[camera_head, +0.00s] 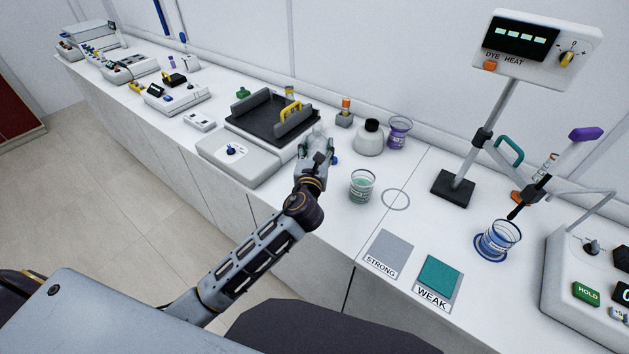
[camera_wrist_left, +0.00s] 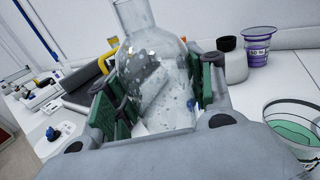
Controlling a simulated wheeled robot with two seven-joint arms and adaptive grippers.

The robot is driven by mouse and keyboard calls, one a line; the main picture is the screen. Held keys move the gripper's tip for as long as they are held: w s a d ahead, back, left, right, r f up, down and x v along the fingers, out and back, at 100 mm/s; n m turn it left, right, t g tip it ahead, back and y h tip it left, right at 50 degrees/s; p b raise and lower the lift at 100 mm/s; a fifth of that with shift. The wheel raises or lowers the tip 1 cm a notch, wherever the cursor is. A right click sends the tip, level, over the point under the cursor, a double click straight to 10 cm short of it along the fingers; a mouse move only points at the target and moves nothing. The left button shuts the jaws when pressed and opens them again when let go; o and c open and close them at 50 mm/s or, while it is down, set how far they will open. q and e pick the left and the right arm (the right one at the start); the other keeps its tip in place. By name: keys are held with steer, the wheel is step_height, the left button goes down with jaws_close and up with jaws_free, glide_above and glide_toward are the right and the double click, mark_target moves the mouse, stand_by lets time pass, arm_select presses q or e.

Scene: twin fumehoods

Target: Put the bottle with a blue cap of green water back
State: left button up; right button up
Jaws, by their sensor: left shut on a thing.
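My left gripper (camera_head: 317,153) is shut on a clear glass bottle (camera_wrist_left: 158,75), held upright between its green pads in the left wrist view. The bottle is speckled inside, and I see no green water in it. Its top is cut off in that view, so I cannot tell about a cap. In the head view the bottle (camera_head: 318,131) is small and partly hidden by the gripper. A small blue thing (camera_head: 336,160) shows beside the gripper; I cannot tell what it is. A beaker of green liquid (camera_head: 362,187) stands to the right. My right gripper is not in view.
A black tray device with a yellow handle (camera_head: 291,112) stands behind left. A white dark-capped bottle (camera_head: 370,138) and a purple beaker (camera_head: 398,133) stand behind right. A ring mark (camera_head: 396,200) is bare. STRONG (camera_head: 388,254) and WEAK (camera_head: 438,283) pads lie in front.

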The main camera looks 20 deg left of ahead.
arm_select(q)
steer(key=shift+w+a+f, duration=0.25)
steer(key=shift+w+f, duration=0.15)
steer(key=shift+w, duration=0.1)
steer(key=shift+w+f, duration=0.1)
steer(key=shift+f, duration=0.1)
steer(key=shift+s, duration=0.25)
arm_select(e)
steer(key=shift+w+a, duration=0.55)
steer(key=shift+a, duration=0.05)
arm_select(q)
steer(key=shift+w+a, duration=0.15)
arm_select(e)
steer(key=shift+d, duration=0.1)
arm_select(q)
steer(key=shift+f, duration=0.5)
steer(key=shift+f+b, duration=0.65)
steer(key=shift+f, duration=2)
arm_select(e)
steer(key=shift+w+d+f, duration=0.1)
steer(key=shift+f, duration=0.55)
